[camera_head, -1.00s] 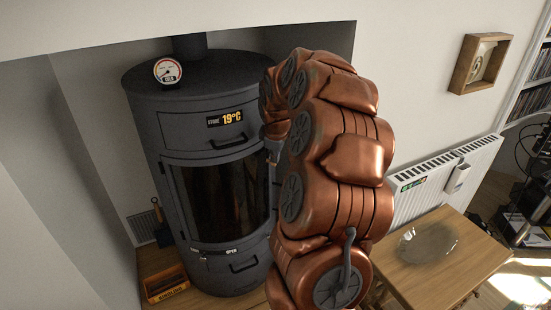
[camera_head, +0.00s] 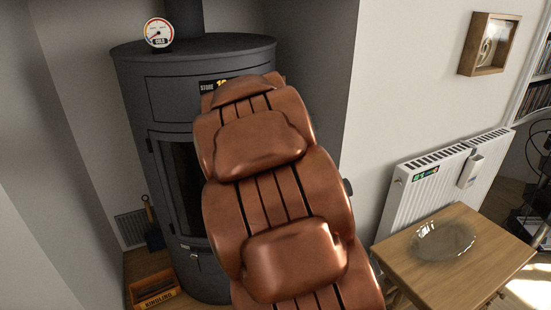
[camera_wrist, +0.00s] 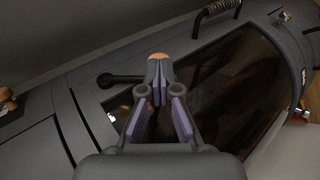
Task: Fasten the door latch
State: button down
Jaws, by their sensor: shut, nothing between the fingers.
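The dark grey stove (camera_head: 170,90) stands at the left in the head view. Its door, with a dark glass pane (camera_head: 178,180), is largely covered by my arm. In the wrist view the stove looks tilted, with the door glass (camera_wrist: 245,85) right of my fingers. A thin black lever (camera_wrist: 122,78) with a rounded end lies left of my fingertips and runs behind them; I cannot tell if it is the latch. A coiled-grip handle (camera_wrist: 214,14) is at the top. My gripper (camera_wrist: 160,62) is shut and empty over the stove front; contact is unclear.
A round gauge (camera_head: 159,32) sits on the stove top. A kindling box (camera_head: 154,292) is on the floor at the lower left. A wooden table (camera_head: 455,270) with a glass dish (camera_head: 443,240) and a white radiator (camera_head: 430,190) stand at the right.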

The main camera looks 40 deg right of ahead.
jog(key=f+h+b, duration=0.1)
jog(key=b, duration=0.2)
jog(key=d+f+t+h+b, duration=0.1)
jog(key=h+b, duration=0.1)
jog(key=b, duration=0.1)
jog(key=d+f+t+h+b, duration=0.1)
jog(key=b, duration=0.3)
jog(key=shift+w+n, duration=0.3)
jog(key=shift+w, duration=0.1)
jog(key=shift+f+t+h+b, duration=0.1)
jog(key=shift+t+h+b, duration=0.2)
jog(key=shift+b, duration=0.05)
jog(key=shift+w+d+f+b, duration=0.3)
jog(key=shift+d+b, duration=0.1)
jog(key=shift+b, duration=0.15)
jog(key=shift+w+d+f, duration=0.15)
jog(key=shift+d, duration=0.25)
jog(key=shift+d+f, duration=0.1)
jog(key=f+b+v, duration=0.2)
jog(key=v, duration=0.8)
